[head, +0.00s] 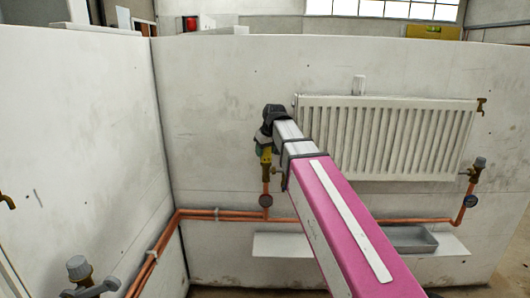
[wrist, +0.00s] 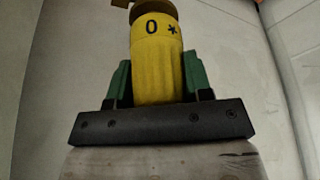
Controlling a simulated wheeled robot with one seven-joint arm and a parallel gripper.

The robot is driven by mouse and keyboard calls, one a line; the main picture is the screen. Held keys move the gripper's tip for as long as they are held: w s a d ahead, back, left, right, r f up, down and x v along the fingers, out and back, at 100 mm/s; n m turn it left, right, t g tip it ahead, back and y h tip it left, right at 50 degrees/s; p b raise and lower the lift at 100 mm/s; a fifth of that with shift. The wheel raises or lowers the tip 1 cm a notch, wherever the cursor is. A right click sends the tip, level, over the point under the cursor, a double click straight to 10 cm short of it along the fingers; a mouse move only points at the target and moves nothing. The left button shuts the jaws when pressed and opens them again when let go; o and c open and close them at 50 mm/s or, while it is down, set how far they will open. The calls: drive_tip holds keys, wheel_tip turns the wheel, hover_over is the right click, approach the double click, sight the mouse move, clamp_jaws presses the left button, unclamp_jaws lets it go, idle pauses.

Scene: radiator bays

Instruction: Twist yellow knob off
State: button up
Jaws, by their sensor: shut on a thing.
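The yellow knob (wrist: 157,62) stands between the two green fingers of my gripper (wrist: 157,82) in the wrist view. It bears a black "0" and a star mark. The gripper is shut on it, with one finger at each side. A brass part shows at the knob's far end. In the head view my gripper (head: 263,146) is at the left end of the white radiator (head: 385,135), above a copper pipe. There the knob (head: 266,156) is mostly hidden by my arm and gripper.
A gauge (head: 265,200) sits on the pipe below the gripper. Another valve with a grey knob (head: 479,163) is at the radiator's right. Copper pipes (head: 230,216) run along the wall. A grey tray (head: 410,238) lies on a low white ledge. A left wall (head: 75,150) bounds the bay.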

drive_tip(key=shift+r, duration=0.1)
drive_tip(key=shift+r, duration=2.4)
